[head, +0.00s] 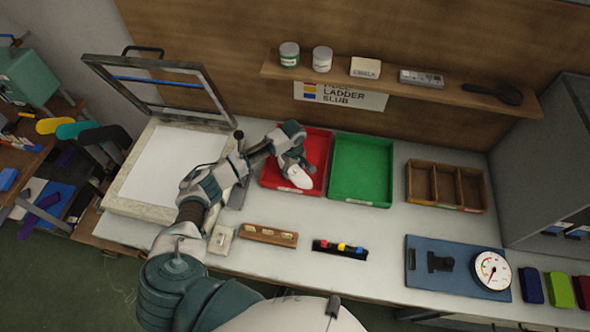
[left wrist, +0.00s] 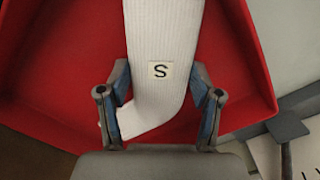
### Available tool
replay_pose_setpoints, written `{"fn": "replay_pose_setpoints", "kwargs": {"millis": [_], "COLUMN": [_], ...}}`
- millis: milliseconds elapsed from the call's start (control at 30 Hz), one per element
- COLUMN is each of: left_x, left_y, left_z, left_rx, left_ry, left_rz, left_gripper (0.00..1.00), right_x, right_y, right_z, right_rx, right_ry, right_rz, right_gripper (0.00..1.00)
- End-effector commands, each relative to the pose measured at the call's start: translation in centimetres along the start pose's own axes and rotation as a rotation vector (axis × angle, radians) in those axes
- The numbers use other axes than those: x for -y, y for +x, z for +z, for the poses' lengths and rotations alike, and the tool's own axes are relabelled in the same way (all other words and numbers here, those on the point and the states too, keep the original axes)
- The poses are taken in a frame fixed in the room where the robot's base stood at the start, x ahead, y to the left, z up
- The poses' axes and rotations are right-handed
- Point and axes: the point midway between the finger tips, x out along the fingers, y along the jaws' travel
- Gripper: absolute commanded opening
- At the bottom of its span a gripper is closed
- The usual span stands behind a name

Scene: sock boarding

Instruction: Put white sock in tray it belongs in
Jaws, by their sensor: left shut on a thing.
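The white sock (left wrist: 160,100) has a small pale label with the letter S. In the left wrist view it lies between the two fingers of my left gripper (left wrist: 160,108), which is shut on it. In the head view the left gripper (head: 292,158) is over the red tray (head: 322,142), with the white sock (head: 299,178) hanging below it. I cannot tell whether the sock touches the tray floor. The green tray (head: 361,168) is empty, right beside the red one. My right gripper is not in view.
A wooden box with compartments (head: 420,183) stands right of the green tray. A pale press bed (head: 170,165) with a raised frame is at the left. A shelf (head: 400,83) hangs above the trays. A blue board with a dial (head: 455,270) lies front right.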

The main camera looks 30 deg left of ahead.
Motion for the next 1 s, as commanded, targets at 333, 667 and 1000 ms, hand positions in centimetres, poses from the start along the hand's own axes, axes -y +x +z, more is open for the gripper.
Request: {"fn": "replay_pose_setpoints", "kwargs": {"millis": [333,667,1000], "left_x": [-0.3,-0.2,-0.3], "left_y": [0.0,-0.2,-6.5], "left_z": [0.5,0.3,0.2], "left_rx": [-0.005,-0.003,-0.003], "left_ry": [0.002,0.002,0.002], "left_rz": [-0.002,0.000,0.004], "left_gripper": [0.89,0.89,0.89], "right_x": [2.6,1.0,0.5], "right_y": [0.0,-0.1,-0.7], "right_z": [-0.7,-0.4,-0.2], "right_rx": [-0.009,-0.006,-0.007], "right_ry": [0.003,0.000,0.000], "right_rz": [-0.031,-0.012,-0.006], "right_gripper": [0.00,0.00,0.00]}}
